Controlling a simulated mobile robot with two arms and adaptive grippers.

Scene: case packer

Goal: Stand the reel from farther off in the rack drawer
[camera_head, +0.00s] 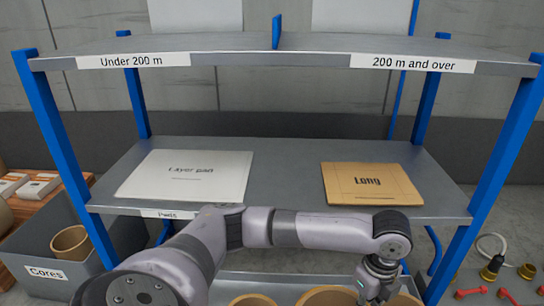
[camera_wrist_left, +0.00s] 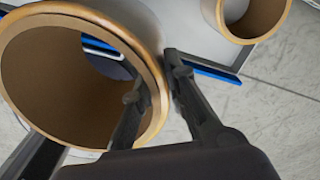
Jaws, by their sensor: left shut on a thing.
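My left gripper (camera_head: 375,285) is low at the front of the rack, right of the middle, pointing down. In the left wrist view its fingers (camera_wrist_left: 155,80) are shut on the wall of a large tan reel (camera_wrist_left: 60,95), one finger inside the ring and one outside. A smaller tan ring (camera_wrist_left: 245,18) stands apart at the top right of that view. In the head view, several tan round rims show at the bottom edge, one in the middle (camera_head: 325,294) and one at the left (camera_head: 252,300), mostly cut off. My right gripper is not in view.
The rack's middle shelf (camera_head: 290,165) holds a white layer pad (camera_head: 188,180) and a brown "Long" card (camera_head: 372,188). The top shelf (camera_head: 270,48) is labelled by length. A grey "Cores" bin (camera_head: 45,270) stands at the left, red tools (camera_head: 472,292) at the right.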

